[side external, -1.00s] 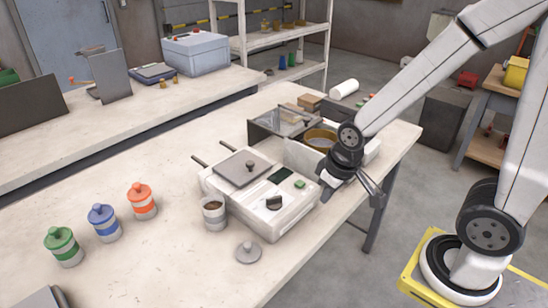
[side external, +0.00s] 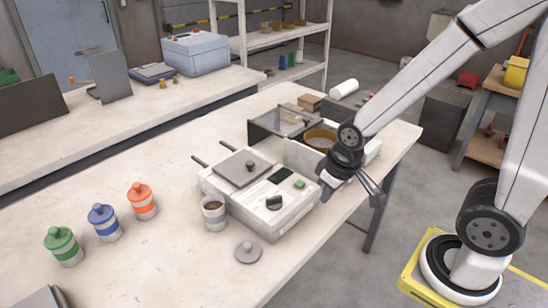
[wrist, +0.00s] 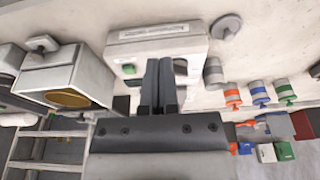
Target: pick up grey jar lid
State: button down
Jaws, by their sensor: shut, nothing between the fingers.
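The grey jar lid (side external: 249,252) lies flat on the table with its knob up, near the front edge. It also shows at the top right of the wrist view (wrist: 226,27). The open jar (side external: 214,215) with dark contents stands just behind it, next to the white machine. My gripper (side external: 326,195) is at the machine's right end, well to the right of the lid. In the wrist view its fingers (wrist: 160,62) are together and empty, with the machine behind them. Nothing covers the lid.
The white machine (side external: 275,218) with a dial and green button stands between my gripper and the lid. Green (side external: 64,246), blue (side external: 104,222) and orange (side external: 142,201) lidded jars stand at left. The table around the lid is clear.

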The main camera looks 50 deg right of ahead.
jog(key=shift+c, duration=1.7)
grip_release()
jog(key=w+a+f+m+g, duration=0.1)
jog(key=w+a+f+m, duration=0.1)
jog(key=w+a+m, duration=0.1)
jog(key=w+a+f+m, duration=0.2)
jog(key=w+a+m, duration=0.1)
jog(key=w+a, duration=0.2)
jog(key=w+a+f+m+g, duration=0.1)
jog(key=w+a+f+m, duration=0.1)
jog(key=w+a+m, duration=0.1)
jog(key=shift+w+a+g, duration=0.15)
jog(key=shift+w+a, duration=0.15)
jog(key=shift+a, duration=0.4)
jog(key=shift+w+a+g, duration=0.15)
jog(key=shift+w+a, duration=0.1)
jog(key=shift+a, duration=0.45)
jog(key=shift+f, duration=0.1)
